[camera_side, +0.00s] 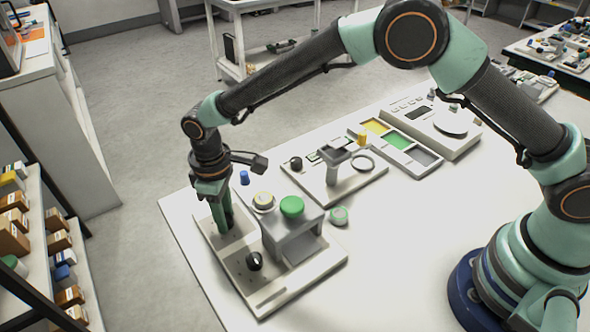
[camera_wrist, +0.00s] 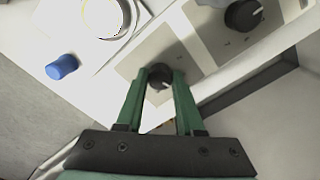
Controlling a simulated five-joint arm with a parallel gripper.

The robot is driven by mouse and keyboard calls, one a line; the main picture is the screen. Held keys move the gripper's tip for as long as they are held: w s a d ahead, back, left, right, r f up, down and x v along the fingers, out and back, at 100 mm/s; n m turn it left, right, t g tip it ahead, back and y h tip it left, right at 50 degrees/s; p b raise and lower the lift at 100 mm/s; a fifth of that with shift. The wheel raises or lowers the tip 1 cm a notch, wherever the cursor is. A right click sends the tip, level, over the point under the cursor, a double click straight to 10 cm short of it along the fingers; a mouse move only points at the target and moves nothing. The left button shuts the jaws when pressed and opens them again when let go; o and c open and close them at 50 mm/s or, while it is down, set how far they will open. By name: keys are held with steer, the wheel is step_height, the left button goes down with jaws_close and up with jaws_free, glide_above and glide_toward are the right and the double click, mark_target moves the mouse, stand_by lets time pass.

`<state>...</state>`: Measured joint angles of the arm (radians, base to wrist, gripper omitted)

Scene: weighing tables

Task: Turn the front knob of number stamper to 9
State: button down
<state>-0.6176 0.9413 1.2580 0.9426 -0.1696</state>
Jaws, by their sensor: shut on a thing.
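The number stamper (camera_side: 298,284) is a pale base plate with a grey block and a green domed button (camera_side: 291,206) on top. Two black knobs sit on its plates. My gripper (camera_side: 225,226) points down at the plate on the left. In the wrist view its green fingers (camera_wrist: 160,76) are closed on both sides of one black knob (camera_wrist: 158,80). The fingers hide this knob in the side view. The other black knob (camera_side: 255,260) is free, and it also shows in the wrist view (camera_wrist: 243,14). The dial numbers are too small to read.
Another pale device (camera_side: 335,178) and a coloured tray (camera_side: 397,142) stand farther back. The table's right front is clear.

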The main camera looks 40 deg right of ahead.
steer(key=m, duration=1.2)
steer(key=shift+r+m, duration=0.1)
steer(key=shift+m, duration=0.3)
stand_by(0.3)
steer(key=c, duration=0.5)
jaws_free()
step_height(320, 180, up, 12)
